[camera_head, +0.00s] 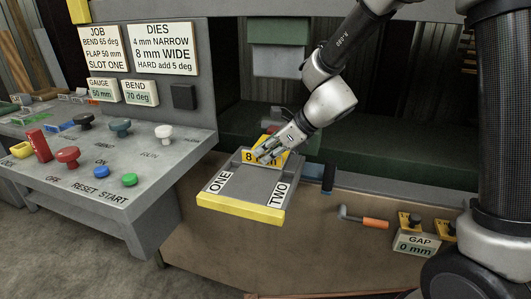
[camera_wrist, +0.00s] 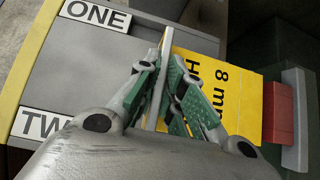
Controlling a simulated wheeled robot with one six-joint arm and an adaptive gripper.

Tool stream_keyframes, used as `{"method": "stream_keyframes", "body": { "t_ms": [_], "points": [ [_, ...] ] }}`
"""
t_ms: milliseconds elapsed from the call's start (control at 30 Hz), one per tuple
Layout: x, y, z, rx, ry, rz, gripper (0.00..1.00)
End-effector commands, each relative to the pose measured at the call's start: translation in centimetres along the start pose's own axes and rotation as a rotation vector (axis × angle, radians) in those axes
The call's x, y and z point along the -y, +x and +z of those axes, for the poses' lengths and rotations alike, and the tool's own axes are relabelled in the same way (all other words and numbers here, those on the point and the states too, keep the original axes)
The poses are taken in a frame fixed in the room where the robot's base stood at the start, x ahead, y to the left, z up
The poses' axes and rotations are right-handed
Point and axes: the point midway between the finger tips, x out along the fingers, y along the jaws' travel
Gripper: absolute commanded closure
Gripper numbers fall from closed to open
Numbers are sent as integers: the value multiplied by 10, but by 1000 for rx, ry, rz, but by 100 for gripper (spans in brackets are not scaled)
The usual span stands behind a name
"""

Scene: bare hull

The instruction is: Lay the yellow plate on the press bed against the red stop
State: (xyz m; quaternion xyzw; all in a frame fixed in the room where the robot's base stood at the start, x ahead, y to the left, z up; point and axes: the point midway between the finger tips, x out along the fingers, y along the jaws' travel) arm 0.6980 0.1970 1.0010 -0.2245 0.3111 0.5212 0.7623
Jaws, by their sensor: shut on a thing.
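The yellow plate (camera_head: 250,156), marked "8 mm", is in my gripper (camera_head: 268,155) at the far edge of a grey tray. In the wrist view the plate (camera_wrist: 222,62) shows its lettered face right of the fingers, and its pale edge runs between them. My gripper (camera_wrist: 165,95) is shut on it. The red stop (camera_wrist: 279,113) is at the plate's right end in the wrist view; whether they touch is unclear. The dark green press bed (camera_head: 375,150) lies behind my gripper; contact with the plate is hidden.
The grey tray (camera_head: 240,183) has slots ONE and TWO and a yellow front rim. A control panel (camera_head: 100,160) with knobs and buttons stands left. An orange-handled tool (camera_head: 375,223) and a GAP gauge (camera_head: 415,240) lie right on the brown ledge.

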Motion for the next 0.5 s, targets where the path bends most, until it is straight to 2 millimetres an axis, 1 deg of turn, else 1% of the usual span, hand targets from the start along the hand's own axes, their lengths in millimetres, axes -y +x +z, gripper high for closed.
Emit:
{"method": "stream_keyframes", "body": {
  "t_ms": [500],
  "points": [
    [8, 0, 1, 2, -1, -2, 100]
  ]
}}
